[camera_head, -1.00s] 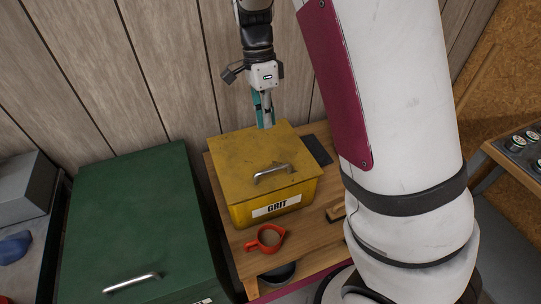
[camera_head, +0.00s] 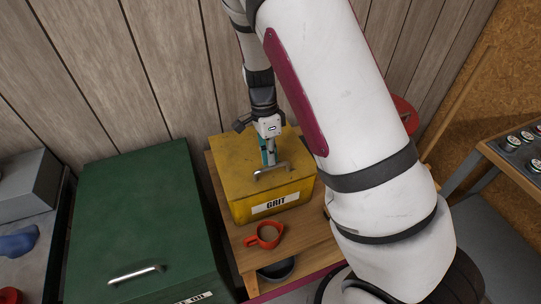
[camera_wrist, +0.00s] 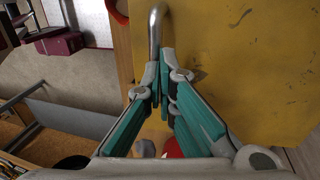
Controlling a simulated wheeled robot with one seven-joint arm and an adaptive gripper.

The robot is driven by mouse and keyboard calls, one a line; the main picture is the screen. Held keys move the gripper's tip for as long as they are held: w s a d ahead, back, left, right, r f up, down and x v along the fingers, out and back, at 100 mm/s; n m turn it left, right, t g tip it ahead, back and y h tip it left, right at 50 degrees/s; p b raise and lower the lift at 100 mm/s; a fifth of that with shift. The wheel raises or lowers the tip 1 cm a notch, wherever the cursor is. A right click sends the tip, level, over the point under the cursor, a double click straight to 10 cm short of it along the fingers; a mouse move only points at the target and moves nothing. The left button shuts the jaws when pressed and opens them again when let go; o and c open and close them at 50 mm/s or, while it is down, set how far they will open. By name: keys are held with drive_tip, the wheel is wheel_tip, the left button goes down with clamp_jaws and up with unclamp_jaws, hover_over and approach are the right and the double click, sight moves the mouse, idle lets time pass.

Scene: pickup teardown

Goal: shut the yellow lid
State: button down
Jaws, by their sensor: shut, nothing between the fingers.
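The yellow lid (camera_head: 236,165) lies flat on the yellow box (camera_head: 243,212) labelled GRIT, with no clear gap along its front edge. A metal bar handle (camera_head: 284,169) sits near the front of the lid. My gripper (camera_head: 268,163) is shut and empty, pointing down over the lid just behind the handle. In the wrist view the lid (camera_wrist: 245,65) fills the right side, and the closed teal fingers (camera_wrist: 163,75) are close to the handle (camera_wrist: 155,32). I cannot tell whether the fingertips touch the lid or the handle.
A large green box (camera_head: 135,215) with a handle stands to the left. A panelled wall (camera_head: 155,70) is close behind. A dark bowl (camera_head: 278,269) sits low under the table front.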

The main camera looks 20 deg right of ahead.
drive_tip(key=shift+f, duration=0.1)
drive_tip(key=shift+x, duration=0.95)
drive_tip(key=shift+s+f, duration=0.2)
drive_tip(key=shift+s, duration=0.1)
drive_tip(key=shift+w+r, duration=0.2)
drive_tip(key=shift+r, duration=0.2)
wheel_tip(320, 180, up, 21)
drive_tip(key=s+n+t+y, duration=0.1)
drive_tip(key=s+n+t, duration=0.1)
drive_tip(key=n, duration=0.3)
drive_tip(key=s+r+n+t, duration=0.3)
drive_tip(key=s+r+n, duration=0.2)
drive_tip(key=s, duration=0.3)
drive_tip(key=s+r+n+t, duration=0.3)
drive_tip(key=s+r+n, duration=0.2)
drive_tip(key=s+n, duration=0.3)
drive_tip(key=shift+s+r+h, duration=0.3)
drive_tip(key=shift+s+h, duration=0.1)
drive_tip(key=shift+s, duration=0.05)
